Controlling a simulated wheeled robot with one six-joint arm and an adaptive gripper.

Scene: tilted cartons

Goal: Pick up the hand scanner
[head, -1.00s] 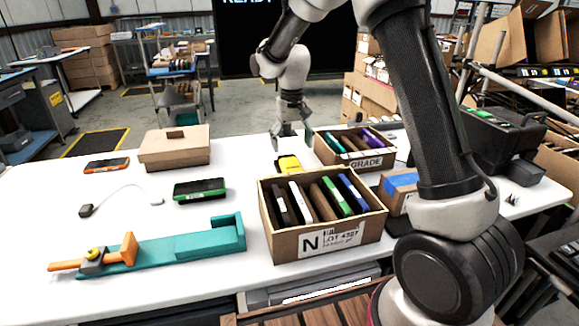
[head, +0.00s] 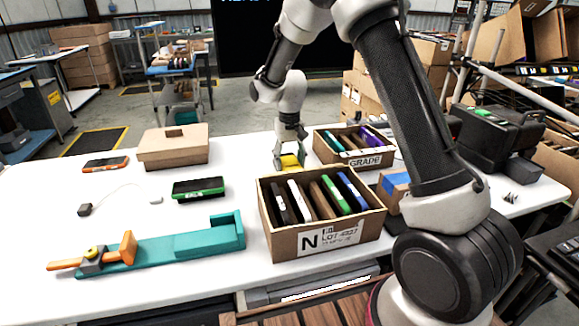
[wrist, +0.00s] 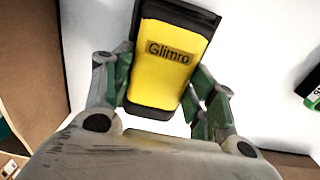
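The hand scanner appears to be the yellow device with black ends (head: 291,161), behind the front carton on the white table. In the wrist view it shows large (wrist: 168,62), with the label "Glimro" on its yellow face. My gripper (head: 290,158) points down at it. In the wrist view my gripper's green-padded fingers (wrist: 160,88) lie along both long sides of the yellow body and look closed against it. The scanner's lower part is hidden behind the front carton in the head view, so I cannot tell whether it touches the table.
A front carton of upright slabs (head: 284,245) stands close before the scanner. The GRADE carton (head: 365,162) is just right of it. A lidded cardboard box (head: 174,152), a green-edged device (head: 198,188) and a teal fixture (head: 180,247) lie left. The table between is clear.

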